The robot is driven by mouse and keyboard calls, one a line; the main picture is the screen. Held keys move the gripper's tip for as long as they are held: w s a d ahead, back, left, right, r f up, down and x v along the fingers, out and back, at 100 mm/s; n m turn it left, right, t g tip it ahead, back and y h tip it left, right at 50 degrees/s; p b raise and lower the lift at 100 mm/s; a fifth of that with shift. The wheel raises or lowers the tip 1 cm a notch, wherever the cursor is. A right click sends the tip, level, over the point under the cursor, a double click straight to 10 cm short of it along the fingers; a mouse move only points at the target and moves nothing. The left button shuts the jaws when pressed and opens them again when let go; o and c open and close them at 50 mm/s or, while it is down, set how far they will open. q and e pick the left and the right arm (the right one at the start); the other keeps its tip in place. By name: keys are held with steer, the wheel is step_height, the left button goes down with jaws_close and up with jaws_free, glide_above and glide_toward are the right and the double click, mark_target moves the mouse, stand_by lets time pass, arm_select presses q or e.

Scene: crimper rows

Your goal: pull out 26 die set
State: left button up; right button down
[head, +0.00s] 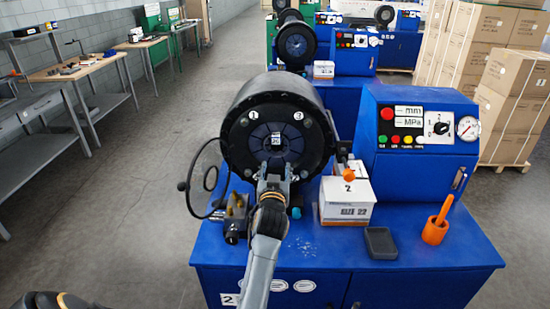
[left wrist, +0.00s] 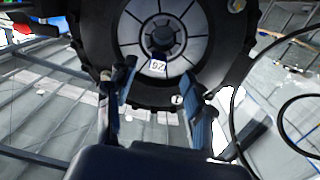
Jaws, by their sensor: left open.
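The 26 die set (head: 288,146) sits in the round black crimper head (head: 237,118), its segments forming a ring around a small centre opening. Its small label (head: 277,140) shows in the head view; in the left wrist view the label (left wrist: 158,66) appears upside down on the die set (left wrist: 186,36). My left gripper (head: 274,172) is in front of the lower part of the die set. In the left wrist view the left gripper (left wrist: 162,84) is open, its two fingers apart below the label with nothing between them. I cannot tell if they touch the die face. My right gripper is not in view.
A black cable loops left of the head. More crimpers stand behind; cartons (head: 515,95) are at right.

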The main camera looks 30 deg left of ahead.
mark_target(276, 140)
arm_select(q)
steer(key=shift+t+y, duration=0.3)
steer(key=w+a+r+b, duration=0.1)
steer(key=w+a, duration=0.1)
steer(key=w+a+b, duration=0.1)
steer(key=w, duration=0.2)
steer(key=w+a+r+b, duration=0.1)
steer(key=w+a+b, duration=0.1)
steer(key=w, duration=0.1)
steer(key=shift+w+a+r, duration=0.25)
steer(key=shift+a+r, duration=0.05)
steer(key=shift+w+a+r+n+b, duration=0.1)
steer(key=shift+w+a+n+b, duration=0.05)
steer(key=shift+w+a+b, duration=0.2)
steer(key=shift+w+a+n+b, duration=0.15)
steer(key=shift+w+b, duration=0.05)
steer(key=shift+w, duration=0.25)
steer(key=shift+c, duration=0.8)
jaws_close()
steer(key=shift+r, duration=0.45)
steer(key=shift+f, duration=0.1)
steer(key=shift+s+d, duration=0.1)
steer(key=shift+d, duration=0.05)
